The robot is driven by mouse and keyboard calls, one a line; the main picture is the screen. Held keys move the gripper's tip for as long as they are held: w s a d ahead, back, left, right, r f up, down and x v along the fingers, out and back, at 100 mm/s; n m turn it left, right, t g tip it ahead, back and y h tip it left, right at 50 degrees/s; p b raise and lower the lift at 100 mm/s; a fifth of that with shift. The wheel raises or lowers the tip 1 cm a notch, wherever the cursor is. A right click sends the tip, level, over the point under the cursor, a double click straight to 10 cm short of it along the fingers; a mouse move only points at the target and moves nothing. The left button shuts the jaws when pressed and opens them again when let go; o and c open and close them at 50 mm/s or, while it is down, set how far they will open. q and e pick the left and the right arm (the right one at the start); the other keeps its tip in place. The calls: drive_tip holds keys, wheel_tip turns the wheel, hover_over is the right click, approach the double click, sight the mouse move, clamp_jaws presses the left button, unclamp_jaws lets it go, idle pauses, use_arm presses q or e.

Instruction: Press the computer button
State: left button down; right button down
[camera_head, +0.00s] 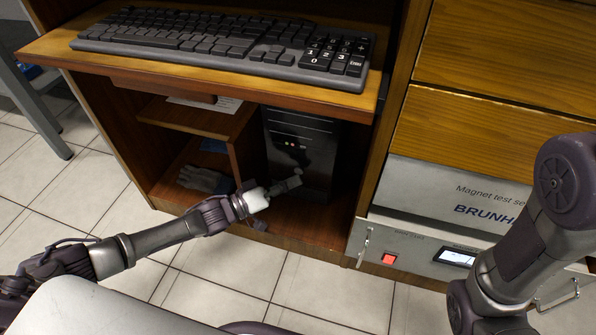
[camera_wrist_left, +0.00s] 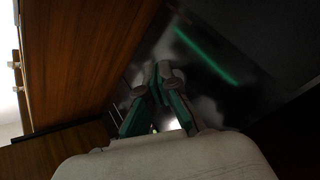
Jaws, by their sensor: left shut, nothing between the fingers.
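The black computer tower (camera_head: 300,140) stands in the lower compartment of the wooden desk. Small light spots show on its upper front, but I cannot tell which is the button. My left gripper (camera_head: 294,182) reaches into the compartment in front of the tower's lower front. It is shut and empty. In the left wrist view the closed fingers (camera_wrist_left: 160,75) point at the tower's dark glossy front (camera_wrist_left: 215,60), which carries a green streak. I cannot tell whether the fingertips touch it. My right arm shows at the right, with its gripper out of view.
A black keyboard (camera_head: 225,45) lies on the wooden shelf (camera_head: 215,85) above my left gripper. Wooden walls flank the tower. A grey magnet test unit (camera_head: 420,245) with a red switch (camera_head: 389,257) stands at the right. Tiled floor is clear in front.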

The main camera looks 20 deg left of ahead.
use_arm(q)
drive_tip(key=shift+w, duration=0.15)
drive_tip(key=shift+w, duration=0.4)
idle(0.4)
drive_tip(key=shift+s+r+p, duration=0.1)
drive_tip(key=shift+s+p, duration=0.35)
drive_tip(key=shift+p, duration=0.05)
drive_tip(key=shift+s, duration=0.1)
